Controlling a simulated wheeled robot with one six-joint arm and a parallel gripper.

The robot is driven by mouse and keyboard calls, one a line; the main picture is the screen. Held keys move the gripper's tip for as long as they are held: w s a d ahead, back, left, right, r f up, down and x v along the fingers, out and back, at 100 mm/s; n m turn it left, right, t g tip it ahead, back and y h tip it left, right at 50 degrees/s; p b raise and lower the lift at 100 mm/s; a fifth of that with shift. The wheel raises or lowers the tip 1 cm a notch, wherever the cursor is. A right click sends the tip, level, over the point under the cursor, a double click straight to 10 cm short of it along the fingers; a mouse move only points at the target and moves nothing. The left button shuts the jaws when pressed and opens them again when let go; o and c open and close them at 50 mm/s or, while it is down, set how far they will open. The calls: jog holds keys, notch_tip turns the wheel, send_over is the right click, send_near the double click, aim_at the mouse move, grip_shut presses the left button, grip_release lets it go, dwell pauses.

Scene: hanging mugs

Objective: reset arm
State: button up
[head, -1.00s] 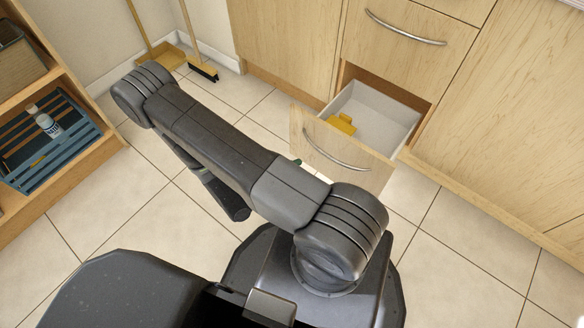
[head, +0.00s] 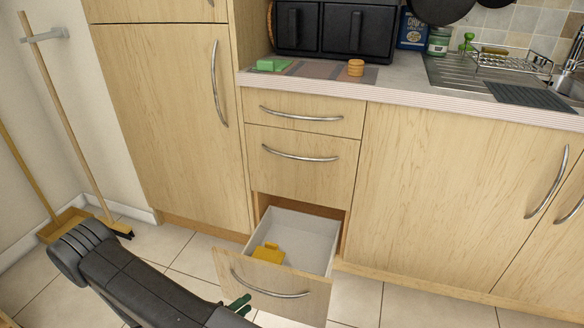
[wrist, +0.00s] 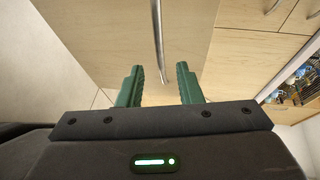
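My gripper (wrist: 158,86) shows in the wrist view with its two green fingers apart and nothing between them. Behind the gap is a wooden cabinet front with a vertical metal handle (wrist: 159,30), which looks farther off than the fingers. In the head view, only a green fingertip (head: 238,303) shows beside the open drawer's front, and my arm hides the rest of the gripper.
The bottom drawer (head: 318,236) stands open with a yellow object (head: 268,253) inside. A broom (head: 75,130) leans at the left.

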aim_at(263, 291)
jog(key=shift+b+x, duration=0.9)
jog(key=shift+x, duration=3.2)
jog(key=shift+d, duration=0.1)
